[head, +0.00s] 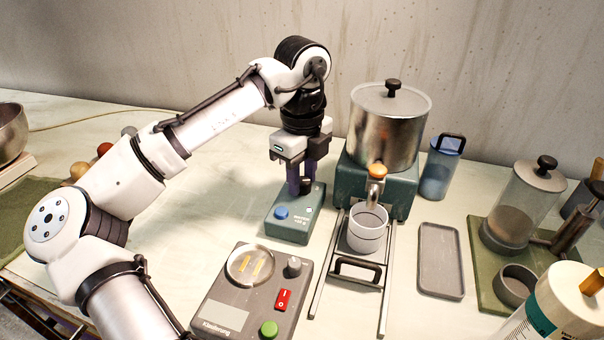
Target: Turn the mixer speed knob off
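My gripper (301,186) points down over the rear part of a small teal box (290,230) with a blue button (281,213) on its front. The two dark fingers are close together at the box's top, and I cannot tell whether they touch it or hold something there. No knob shows clearly on this box, and the spot at the fingertips is hidden. A grey control box (225,290) in front carries a small grey knob (294,266), a round gauge, a red switch and a green button. I cannot tell which device is the mixer.
A lidded steel pot (388,130) with a tap stands right of my gripper, above a white cup (367,230) on a metal rack. A blue container (440,168), a grey tray (440,260) and a clear jar (523,205) lie further right. The counter left of the teal box is mostly clear.

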